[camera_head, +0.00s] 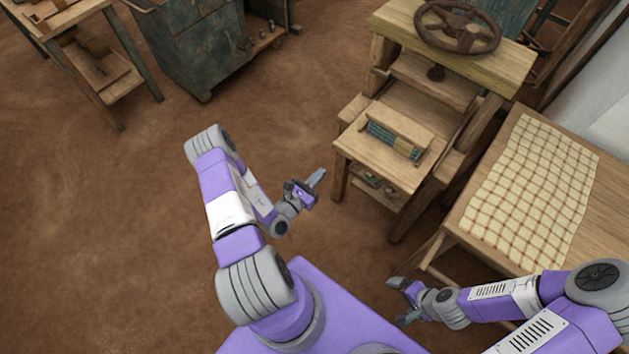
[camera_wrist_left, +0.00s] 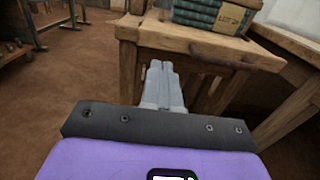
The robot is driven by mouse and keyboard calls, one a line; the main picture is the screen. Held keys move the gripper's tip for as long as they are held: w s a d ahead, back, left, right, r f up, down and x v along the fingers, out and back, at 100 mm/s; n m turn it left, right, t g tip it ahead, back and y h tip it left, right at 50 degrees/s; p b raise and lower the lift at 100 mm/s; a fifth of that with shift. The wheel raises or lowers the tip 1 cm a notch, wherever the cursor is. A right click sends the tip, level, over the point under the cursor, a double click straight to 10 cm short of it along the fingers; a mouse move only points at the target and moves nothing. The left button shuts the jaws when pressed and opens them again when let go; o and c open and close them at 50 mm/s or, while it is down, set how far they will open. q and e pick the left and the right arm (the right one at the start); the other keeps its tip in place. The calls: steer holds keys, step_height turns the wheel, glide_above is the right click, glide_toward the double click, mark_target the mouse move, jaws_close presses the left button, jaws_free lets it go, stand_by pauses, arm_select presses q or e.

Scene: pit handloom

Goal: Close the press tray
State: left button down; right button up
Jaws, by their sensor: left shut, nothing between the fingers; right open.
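The wooden press tray (camera_head: 364,150) sticks out from the front of the press (camera_head: 447,70). A stack of teal bundles with a tan label (camera_head: 394,141) lies on the tray against a wooden back piece. The tray's front edge (camera_wrist_left: 205,45) and the bundles (camera_wrist_left: 213,14) also show in the left wrist view. My left gripper (camera_head: 319,176) is shut and empty, just to the left of the tray's front and apart from it in the head view. Its closed fingers (camera_wrist_left: 161,82) point toward the tray front in the wrist view. My right gripper (camera_head: 396,300) is open and empty, below the table.
A wooden table (camera_head: 453,222) with a checked cloth (camera_head: 535,190) stands right of the press. A rusty handwheel (camera_head: 458,27) tops the press. A dark metal cabinet (camera_head: 200,45) and a wooden stand (camera_head: 97,75) are at the back left. The brown floor left of the press is clear.

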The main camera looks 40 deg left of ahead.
mark_target(341, 151)
arm_select(q)
steer(key=w+b, duration=0.1)
steer(key=w, duration=0.8)
steer(key=shift+d, duration=0.2)
arm_select(e)
steer(key=shift+f, duration=0.85)
